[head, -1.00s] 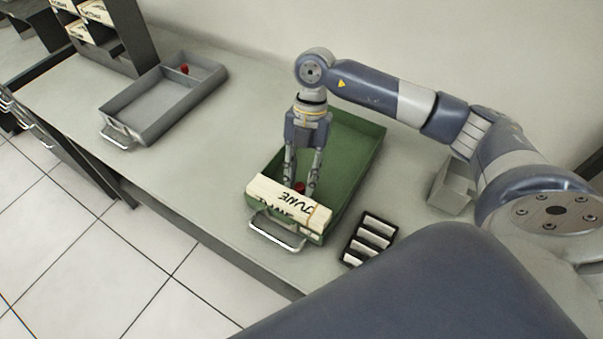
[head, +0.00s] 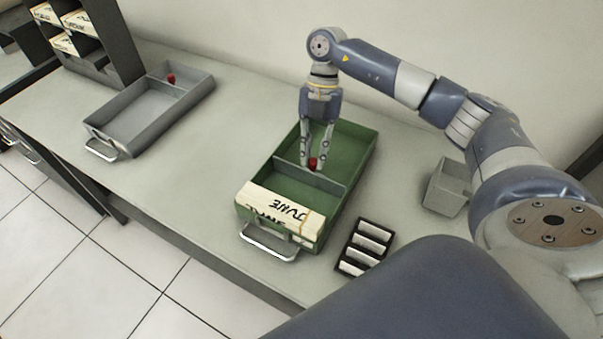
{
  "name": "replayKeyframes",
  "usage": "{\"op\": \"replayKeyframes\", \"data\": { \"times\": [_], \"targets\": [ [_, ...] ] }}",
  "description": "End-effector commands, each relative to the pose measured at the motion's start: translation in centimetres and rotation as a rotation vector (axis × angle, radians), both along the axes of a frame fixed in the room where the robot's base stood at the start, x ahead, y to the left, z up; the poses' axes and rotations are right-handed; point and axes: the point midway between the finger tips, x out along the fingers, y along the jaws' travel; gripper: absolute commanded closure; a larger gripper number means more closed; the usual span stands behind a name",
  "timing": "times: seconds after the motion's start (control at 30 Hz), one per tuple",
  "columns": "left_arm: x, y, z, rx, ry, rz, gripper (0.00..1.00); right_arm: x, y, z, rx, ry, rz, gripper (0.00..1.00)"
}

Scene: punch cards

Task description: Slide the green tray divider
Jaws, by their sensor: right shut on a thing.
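The green tray (head: 360,150) lies on the counter with its metal handle toward the front edge. Its divider (head: 333,182) is a thin plate with a red knob (head: 314,164), standing across the tray around the middle of its length. My right gripper (head: 315,162) reaches down into the tray from above and is shut on the red knob. A block of cards marked JUNE (head: 280,212) sits in the tray's front end, with a gap between it and the divider. My left gripper is not in view.
A grey tray (head: 150,112) with a red-knobbed divider lies at the left. A dark rack (head: 105,45) with card blocks stands behind it. A black holder (head: 366,247) with white labels and a small grey bin (head: 446,188) stand right of the green tray.

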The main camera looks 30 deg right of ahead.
Motion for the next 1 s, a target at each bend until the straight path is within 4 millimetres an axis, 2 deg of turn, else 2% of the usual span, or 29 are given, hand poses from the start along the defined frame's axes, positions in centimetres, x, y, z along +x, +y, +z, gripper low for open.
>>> {"op": "replayKeyframes", "data": {
  "times": [0.17, 0.47, 0.5, 0.53, 0.87, 1.0],
  "targets": [
    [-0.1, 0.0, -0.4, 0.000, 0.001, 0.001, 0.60, 0.8, -1.4, 0.0, 0.001, -0.002, -0.001, 1.00],
    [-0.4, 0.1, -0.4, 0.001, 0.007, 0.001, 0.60, 0.9, -1.5, 0.1, 0.001, -0.002, 0.000, 1.00],
    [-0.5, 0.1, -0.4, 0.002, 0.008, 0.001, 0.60, 0.9, -1.4, 0.1, 0.001, -0.002, 0.000, 0.75],
    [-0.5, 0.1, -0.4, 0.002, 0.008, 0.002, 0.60, 0.9, -1.4, 0.1, 0.001, -0.002, 0.000, 0.72],
    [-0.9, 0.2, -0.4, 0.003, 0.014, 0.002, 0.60, 0.8, -1.4, 0.1, 0.001, -0.001, 0.001, 0.72],
    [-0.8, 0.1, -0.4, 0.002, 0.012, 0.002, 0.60, 1.2, -1.7, 1.2, 0.000, -0.003, 0.000, 0.72]
  ]
}}
